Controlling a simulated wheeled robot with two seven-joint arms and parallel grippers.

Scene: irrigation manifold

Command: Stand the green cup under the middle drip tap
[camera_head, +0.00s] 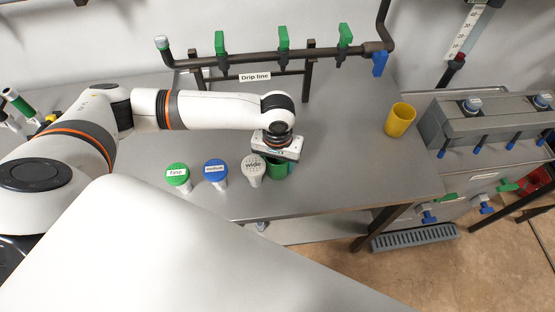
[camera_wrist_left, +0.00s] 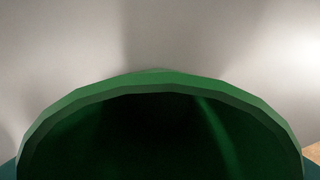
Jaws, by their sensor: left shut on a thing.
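The green cup (camera_head: 279,168) stands near the front of the grey bench, partly hidden under my left gripper (camera_head: 277,158). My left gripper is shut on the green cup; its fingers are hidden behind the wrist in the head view. In the left wrist view the green cup's rim (camera_wrist_left: 155,84) and dark inside fill the lower half. The middle drip tap (camera_head: 284,40), with a green handle, sits on the dark pipe at the back, between a left tap (camera_head: 220,44) and a right tap (camera_head: 345,37). My right gripper is not in view.
Beside the green cup stand a white-topped "wide" container (camera_head: 252,168), a blue-topped one (camera_head: 215,172) and a green-topped one (camera_head: 178,177). A yellow cup (camera_head: 399,120) stands at the right. A "Drip line" label (camera_head: 255,77) hangs below the pipe. The bench right of centre is clear.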

